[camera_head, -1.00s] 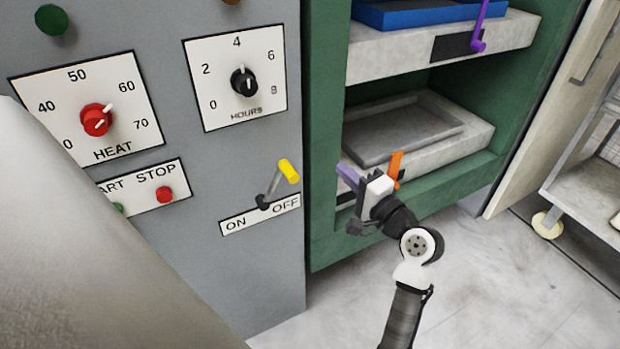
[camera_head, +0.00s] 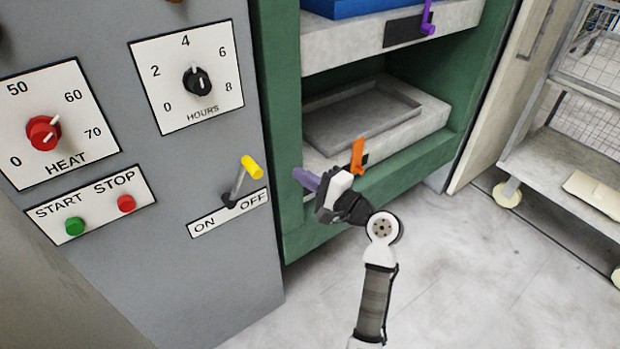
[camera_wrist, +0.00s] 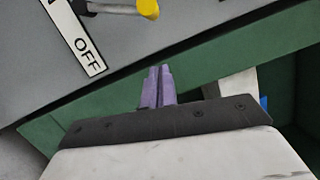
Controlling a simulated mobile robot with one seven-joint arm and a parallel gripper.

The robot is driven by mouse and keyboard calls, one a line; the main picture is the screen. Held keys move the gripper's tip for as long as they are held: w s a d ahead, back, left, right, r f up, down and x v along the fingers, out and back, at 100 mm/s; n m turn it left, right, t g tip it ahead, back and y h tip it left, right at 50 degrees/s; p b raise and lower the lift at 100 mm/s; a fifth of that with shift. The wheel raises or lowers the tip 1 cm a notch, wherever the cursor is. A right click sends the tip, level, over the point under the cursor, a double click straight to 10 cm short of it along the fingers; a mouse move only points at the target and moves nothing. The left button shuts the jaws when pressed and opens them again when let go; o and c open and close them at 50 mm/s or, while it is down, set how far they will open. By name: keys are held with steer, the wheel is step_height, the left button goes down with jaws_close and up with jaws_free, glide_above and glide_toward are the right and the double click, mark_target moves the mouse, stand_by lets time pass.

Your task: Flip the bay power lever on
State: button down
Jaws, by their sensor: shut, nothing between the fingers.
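The bay power lever (camera_head: 240,180) is a grey rod with a yellow tip on the grey panel. It tilts up and right from its dark pivot, toward OFF on the ON/OFF label (camera_head: 229,212). In the wrist view the yellow tip (camera_wrist: 148,9) shows at the top, with part of the label (camera_wrist: 78,38) below it. My gripper (camera_head: 305,180) has purple fingers and is to the right of the lever, in front of the green press frame. Its fingers (camera_wrist: 158,87) are together and empty in the wrist view, apart from the lever.
The panel also holds a red HEAT knob (camera_head: 43,133), a black HOURS knob (camera_head: 197,82), a green START button (camera_head: 75,226) and a red STOP button (camera_head: 126,203). A green press (camera_head: 283,215) with grey trays stands behind my gripper. A cart (camera_head: 560,160) is at the right.

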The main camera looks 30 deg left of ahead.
steer(key=s+a+r+p, duration=0.1)
steer(key=s+a+p, duration=0.1)
steer(key=a, duration=0.4)
steer(key=shift+s+a+p, duration=0.3)
steer(key=shift+s+a, duration=0.1)
steer(key=shift+r, duration=0.1)
